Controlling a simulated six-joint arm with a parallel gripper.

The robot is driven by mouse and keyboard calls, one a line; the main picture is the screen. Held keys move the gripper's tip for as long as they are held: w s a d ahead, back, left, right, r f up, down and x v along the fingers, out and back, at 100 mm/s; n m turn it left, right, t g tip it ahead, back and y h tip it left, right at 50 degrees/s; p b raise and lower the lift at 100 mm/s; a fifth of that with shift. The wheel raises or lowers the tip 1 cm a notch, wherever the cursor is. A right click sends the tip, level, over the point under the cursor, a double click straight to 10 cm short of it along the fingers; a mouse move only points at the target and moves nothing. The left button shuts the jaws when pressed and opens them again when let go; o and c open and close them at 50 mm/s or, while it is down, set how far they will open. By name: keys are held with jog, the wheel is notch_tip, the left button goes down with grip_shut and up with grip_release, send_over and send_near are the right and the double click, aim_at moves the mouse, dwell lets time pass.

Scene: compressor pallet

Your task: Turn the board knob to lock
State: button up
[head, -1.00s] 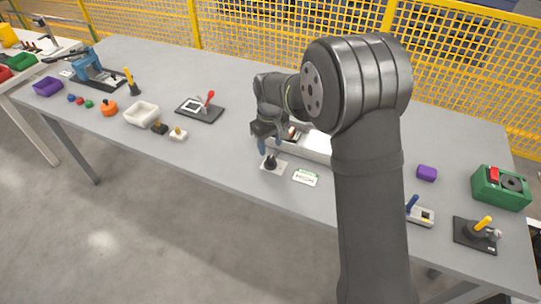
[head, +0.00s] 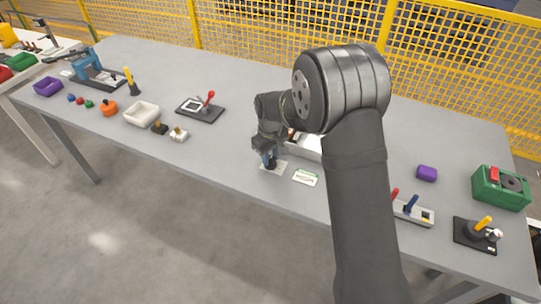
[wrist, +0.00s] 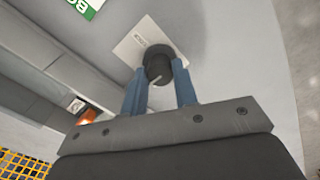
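The board knob (wrist: 157,65) is black and round with a pale pointer line. It stands on a small white plate (wrist: 138,38) whose printing is too small to read. In the head view the plate (head: 276,168) lies near the table's front edge, and the knob is largely hidden by my fingers. My gripper (wrist: 159,72) points down at the knob with its blue fingers apart, one on each side of it. Whether the fingertips touch the knob is unclear. The gripper (head: 269,158) also shows low over the plate in the head view.
A white card with a green edge (head: 306,178) lies just right of the plate. A long pale tray (head: 306,146) is behind, partly hidden by my arm. Left stand a black base with a red lever (head: 200,108) and a white bin (head: 141,113).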

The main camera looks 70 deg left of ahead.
jog(key=shift+m, duration=0.3)
jog(key=m, duration=0.3)
jog(key=shift+m, duration=0.4)
jog(key=m, duration=0.9)
jog(key=shift+a, duration=0.1)
jog(key=shift+m, duration=2.3)
jog(key=o, duration=1)
jog(key=shift+r, duration=0.15)
